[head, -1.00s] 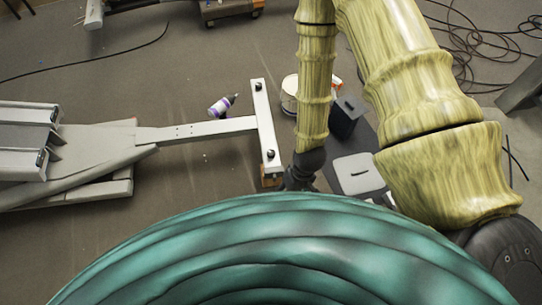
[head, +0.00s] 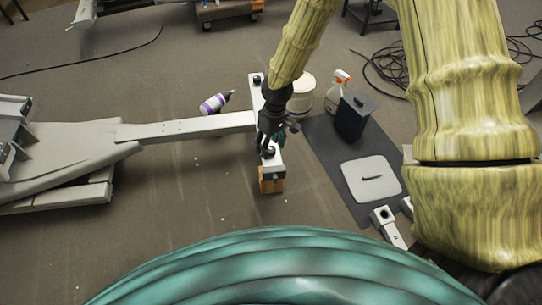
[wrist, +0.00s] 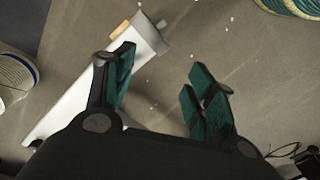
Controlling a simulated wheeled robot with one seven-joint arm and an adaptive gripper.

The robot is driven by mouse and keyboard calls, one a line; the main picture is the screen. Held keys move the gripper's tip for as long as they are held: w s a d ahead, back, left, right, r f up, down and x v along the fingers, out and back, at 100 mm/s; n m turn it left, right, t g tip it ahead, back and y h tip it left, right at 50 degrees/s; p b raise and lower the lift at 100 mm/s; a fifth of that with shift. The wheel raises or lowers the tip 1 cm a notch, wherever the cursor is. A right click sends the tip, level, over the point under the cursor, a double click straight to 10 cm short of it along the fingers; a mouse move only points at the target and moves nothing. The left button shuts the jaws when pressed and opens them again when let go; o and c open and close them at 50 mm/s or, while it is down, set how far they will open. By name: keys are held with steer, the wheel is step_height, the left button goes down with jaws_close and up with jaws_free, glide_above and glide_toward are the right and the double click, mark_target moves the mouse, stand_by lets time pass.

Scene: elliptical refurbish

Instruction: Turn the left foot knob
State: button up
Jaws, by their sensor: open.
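A light grey crossbar (head: 256,95) forms the foot of the grey machine frame (head: 185,129). One small black knob (head: 257,80) sits at its far end and another dark knob (head: 268,152) at its near end, close to my gripper (head: 272,138). In the wrist view, my gripper (wrist: 160,78) is open and empty, fingers spread. The crossbar (wrist: 75,105) runs behind the left finger, and its end (wrist: 148,38) shows above the gap between the fingers. I cannot tell whether a finger touches the bar. Which knob is the left one is unclear.
A wooden block (head: 271,184) supports the bar's near end. A purple-white bottle (head: 214,103) lies left of the bar. A white bucket (head: 302,93), a spray bottle (head: 337,92) and a black box (head: 353,118) stand to the right by a dark mat (head: 335,150).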

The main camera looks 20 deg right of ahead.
steer(key=h+b, duration=0.1)
steer(key=b, duration=0.3)
glide_toward(271, 149)
steer(key=shift+n+t, duration=0.3)
steer(key=shift+n, duration=0.1)
step_height(271, 149, down, 9)
steer(key=b, duration=0.5)
steer(key=shift+s+a, duration=0.1)
steer(key=shift+s, duration=0.05)
steer(key=c, duration=1)
